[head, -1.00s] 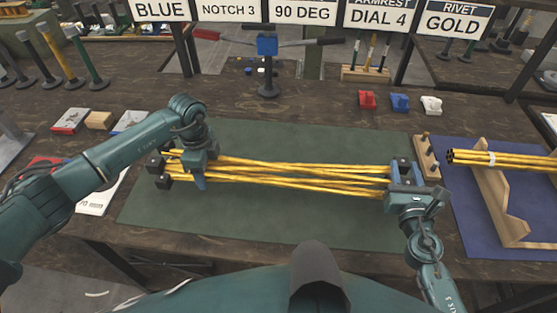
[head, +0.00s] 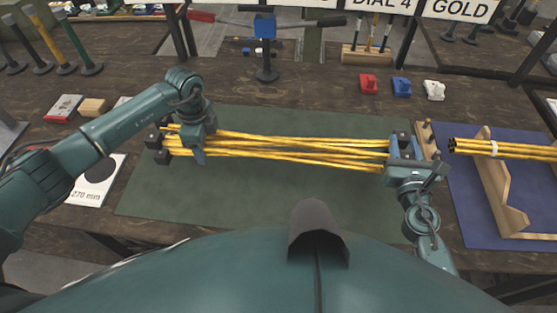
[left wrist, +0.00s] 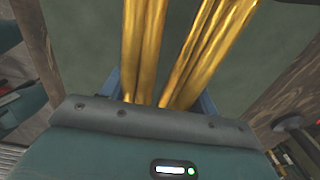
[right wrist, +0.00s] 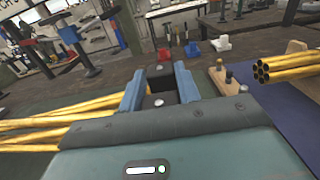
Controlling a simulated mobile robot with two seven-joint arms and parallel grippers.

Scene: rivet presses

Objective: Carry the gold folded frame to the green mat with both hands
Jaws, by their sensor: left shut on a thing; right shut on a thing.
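The gold folded frame (head: 290,149) is a bundle of long gold tubes with black end fittings. It lies left to right across the green mat (head: 250,205); I cannot tell whether it touches the mat. My left gripper (head: 197,150) is shut on its left end, and gold tubes run between the fingers in the left wrist view (left wrist: 165,60). My right gripper (head: 402,155) is shut on its right end, on a dark end fitting between the blue fingers in the right wrist view (right wrist: 160,92). The frame looks about level.
A blue mat (head: 470,215) at the right holds a wooden rack (head: 507,190) with another gold tube bundle (head: 500,149). Red (head: 369,84), blue (head: 401,87) and white (head: 434,90) blocks sit behind. A press with a blue head (head: 265,24) stands at the back.

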